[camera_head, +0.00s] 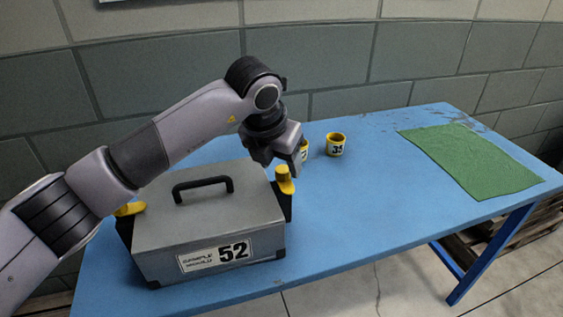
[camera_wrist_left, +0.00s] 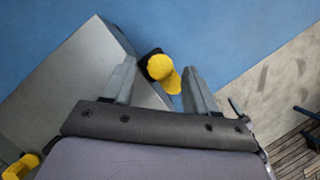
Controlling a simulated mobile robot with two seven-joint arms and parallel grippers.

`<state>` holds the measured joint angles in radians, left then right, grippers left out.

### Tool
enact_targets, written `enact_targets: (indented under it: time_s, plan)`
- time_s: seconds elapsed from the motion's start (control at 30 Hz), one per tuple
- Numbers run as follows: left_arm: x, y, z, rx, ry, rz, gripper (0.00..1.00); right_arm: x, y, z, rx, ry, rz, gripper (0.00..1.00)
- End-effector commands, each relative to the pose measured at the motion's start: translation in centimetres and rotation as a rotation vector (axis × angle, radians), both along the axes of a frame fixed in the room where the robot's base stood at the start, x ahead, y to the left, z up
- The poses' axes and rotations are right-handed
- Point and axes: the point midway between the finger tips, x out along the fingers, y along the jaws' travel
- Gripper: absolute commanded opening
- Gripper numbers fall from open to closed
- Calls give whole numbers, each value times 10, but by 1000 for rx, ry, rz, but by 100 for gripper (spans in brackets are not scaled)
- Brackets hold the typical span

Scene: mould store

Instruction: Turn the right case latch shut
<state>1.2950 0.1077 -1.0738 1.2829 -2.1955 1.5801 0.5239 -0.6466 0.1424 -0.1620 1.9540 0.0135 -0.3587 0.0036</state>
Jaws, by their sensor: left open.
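A grey case (camera_head: 208,222) with a black top handle (camera_head: 203,187) and a label reading 52 stands on the blue table. Its right latch (camera_head: 284,180) is yellow on a black mount at the case's right side. The left latch (camera_head: 130,209), also yellow, is partly hidden behind my arm. My left gripper (camera_head: 286,160) is just above the right latch, pointing down. In the left wrist view the right latch (camera_wrist_left: 162,72) lies between the two open fingers (camera_wrist_left: 160,82), with a gap to them. My right gripper is out of view.
The blue table (camera_head: 375,200) has free room right of the case. A green mat (camera_head: 470,160) lies at the right end.

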Motion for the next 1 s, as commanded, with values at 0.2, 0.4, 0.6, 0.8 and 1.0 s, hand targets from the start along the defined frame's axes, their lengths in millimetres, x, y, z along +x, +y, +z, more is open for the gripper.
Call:
enact_targets:
  time_s: [0.2,0.4,0.6,0.8,1.0]
  plan:
    - [5,-3,-13,-1,0,0,57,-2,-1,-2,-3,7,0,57]
    - [5,-3,-14,-1,-1,-1,57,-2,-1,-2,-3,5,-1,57]
    - [5,-3,-13,-2,0,-2,2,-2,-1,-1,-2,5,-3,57]
    - [5,-3,-13,-2,0,-7,2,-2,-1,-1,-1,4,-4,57]
    - [5,-2,-14,-2,0,-59,2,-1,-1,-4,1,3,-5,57]
